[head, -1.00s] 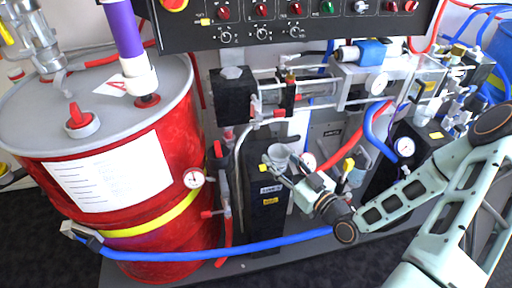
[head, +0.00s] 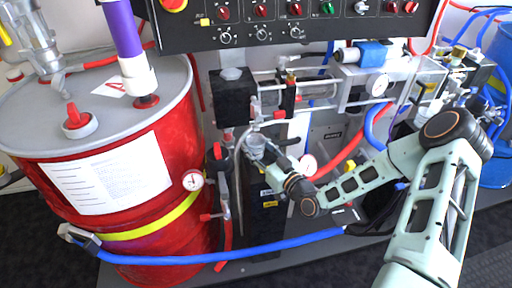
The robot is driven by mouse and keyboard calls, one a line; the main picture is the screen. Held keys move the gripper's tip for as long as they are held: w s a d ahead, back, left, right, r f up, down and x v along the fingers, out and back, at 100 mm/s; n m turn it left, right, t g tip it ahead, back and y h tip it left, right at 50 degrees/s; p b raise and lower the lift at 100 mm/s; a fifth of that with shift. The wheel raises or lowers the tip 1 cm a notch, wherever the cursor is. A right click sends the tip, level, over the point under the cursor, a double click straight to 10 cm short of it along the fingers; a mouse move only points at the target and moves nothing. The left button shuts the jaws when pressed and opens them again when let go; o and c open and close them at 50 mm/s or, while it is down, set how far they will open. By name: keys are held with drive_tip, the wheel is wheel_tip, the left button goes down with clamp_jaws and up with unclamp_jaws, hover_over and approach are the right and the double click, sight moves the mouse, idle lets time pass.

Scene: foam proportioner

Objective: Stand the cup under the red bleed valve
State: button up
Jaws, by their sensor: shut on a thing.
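A small grey cup (head: 255,146) is in my gripper (head: 266,157), which is shut on it. The cup looks roughly upright, with its open top facing up, and is held in front of the black column (head: 266,212). A small valve with a red handle (head: 280,114), which seems to be the red bleed valve, sits under the left end of the pump. The cup is below and slightly left of that handle in the head view. I cannot tell their depth offset, or whether the cup touches anything. The fingers are small and partly hidden by the cup.
The red drum (head: 140,215) with a gauge (head: 192,181) stands left. Another red-handled valve (head: 217,151) is close left of the cup. A blue hose (head: 215,250) crosses low in front. The red hose (head: 345,158) and a gauge (head: 307,165) are right of my gripper.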

drive_tip(key=shift+f+b, duration=0.2)
drive_tip(key=shift+b, duration=0.1)
drive_tip(key=o, duration=1)
drive_tip(key=shift+o, duration=0.2)
drive_tip(key=shift+r, duration=0.2)
drive_tip(key=shift+r+p, duration=0.2)
drive_tip(key=shift+p, duration=0.25)
drive_tip(key=v, duration=1.2)
drive_tip(key=shift+f, duration=0.15)
